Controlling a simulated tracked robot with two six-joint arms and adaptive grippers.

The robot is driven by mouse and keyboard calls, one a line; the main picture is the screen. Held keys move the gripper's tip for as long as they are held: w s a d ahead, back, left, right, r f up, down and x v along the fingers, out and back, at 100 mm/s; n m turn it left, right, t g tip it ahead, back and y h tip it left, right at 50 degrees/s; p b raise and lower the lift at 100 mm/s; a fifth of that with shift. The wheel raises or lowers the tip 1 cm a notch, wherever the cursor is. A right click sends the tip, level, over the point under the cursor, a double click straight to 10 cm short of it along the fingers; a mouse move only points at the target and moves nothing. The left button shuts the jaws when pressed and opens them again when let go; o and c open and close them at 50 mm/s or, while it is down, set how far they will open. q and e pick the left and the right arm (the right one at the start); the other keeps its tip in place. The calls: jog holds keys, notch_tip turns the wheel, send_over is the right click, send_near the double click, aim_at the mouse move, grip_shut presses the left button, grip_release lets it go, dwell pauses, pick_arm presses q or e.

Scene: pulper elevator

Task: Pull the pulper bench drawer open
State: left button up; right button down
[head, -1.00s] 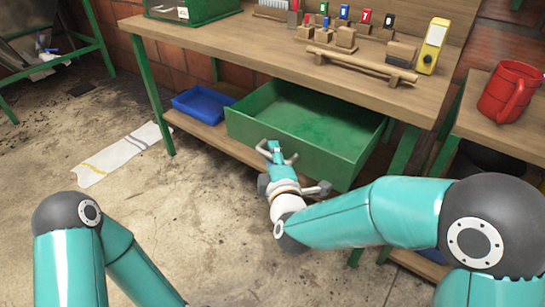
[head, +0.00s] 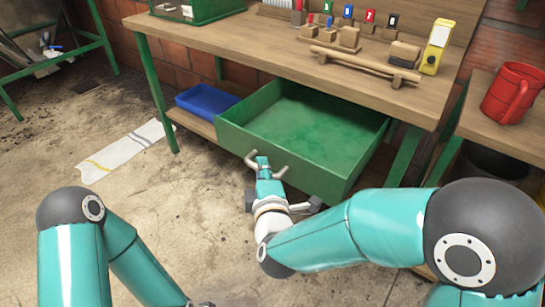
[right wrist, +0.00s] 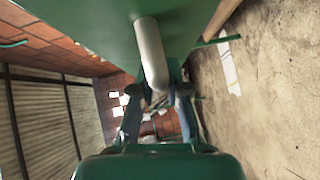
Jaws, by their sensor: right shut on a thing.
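The green pulper bench drawer (head: 290,162) is pulled out from under the wooden bench top (head: 290,62), and its empty inside shows. A grey bar handle (head: 281,171) is on its front. My right gripper (head: 264,165) is at the handle, shut on it. In the right wrist view the handle (right wrist: 151,55) runs from the green drawer front (right wrist: 90,22) down between the fingers of the gripper (right wrist: 157,105).
A blue tray (head: 207,101) sits on the lower shelf (head: 190,122) left of the drawer. Blocks with coloured tags and a yellow device (head: 436,47) stand on the bench. A red mug (head: 511,92) is at the right. A striped cloth (head: 125,151) lies on the open floor.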

jog(key=shift+s+a+f, duration=0.15)
jog(key=shift+s+a, duration=0.05)
jog(key=shift+s, duration=0.15)
jog(key=c, duration=1.2)
grip_release()
jog(key=shift+o, duration=0.2)
jog(key=v, duration=0.7)
jog(key=shift+s, duration=0.2)
